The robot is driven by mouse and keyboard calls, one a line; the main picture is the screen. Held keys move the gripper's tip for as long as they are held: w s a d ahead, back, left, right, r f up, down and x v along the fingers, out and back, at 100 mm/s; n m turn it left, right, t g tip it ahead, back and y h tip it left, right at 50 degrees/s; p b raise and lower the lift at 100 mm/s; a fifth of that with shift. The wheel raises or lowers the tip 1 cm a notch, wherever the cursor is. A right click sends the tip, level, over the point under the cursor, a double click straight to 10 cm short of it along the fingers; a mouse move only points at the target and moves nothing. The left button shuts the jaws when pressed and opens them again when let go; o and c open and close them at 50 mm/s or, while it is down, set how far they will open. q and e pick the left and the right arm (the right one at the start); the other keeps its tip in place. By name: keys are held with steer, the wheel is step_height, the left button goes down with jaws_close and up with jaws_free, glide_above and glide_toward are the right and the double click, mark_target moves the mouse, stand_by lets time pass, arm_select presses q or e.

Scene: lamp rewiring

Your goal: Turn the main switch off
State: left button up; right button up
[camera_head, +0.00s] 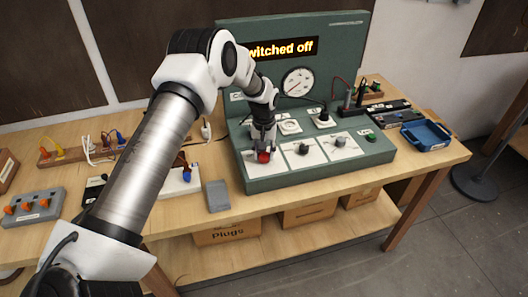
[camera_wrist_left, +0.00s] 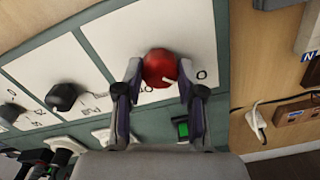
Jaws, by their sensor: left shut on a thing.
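The main switch is a round red knob (camera_wrist_left: 160,68) on a white plate of the green panel; it also shows in the head view (camera_head: 263,157). A white mark on the knob points toward the "O" on the plate in the left wrist view. My left gripper (camera_wrist_left: 159,75) has its two fingers on either side of the knob and is shut on it; it also shows in the head view (camera_head: 263,150). The display (camera_head: 285,49) on the panel's upright back reads "witched off", its start hidden by my left arm. My right gripper is not in view.
Two dark knobs (camera_head: 302,149) (camera_head: 340,142) sit on white plates right of the red one. A round gauge (camera_head: 297,82) is on the upright back. A blue tray (camera_head: 426,134) stands at the right, a grey block (camera_head: 217,196) and orange-switched box (camera_head: 32,207) at the left.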

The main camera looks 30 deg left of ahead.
mark_target(264, 155)
arm_select(q)
steer(key=shift+s+f+n, duration=0.15)
steer(key=shift+s+n, duration=0.05)
steer(key=shift+n, duration=0.1)
steer(key=o, duration=1.1)
steer(key=shift+o, duration=0.2)
steer(key=shift+d, duration=0.1)
steer(key=shift+w+r, duration=0.1)
steer(key=shift+r, duration=0.35)
step_height(264, 155, up, 11)
steer(key=shift+r, duration=0.15)
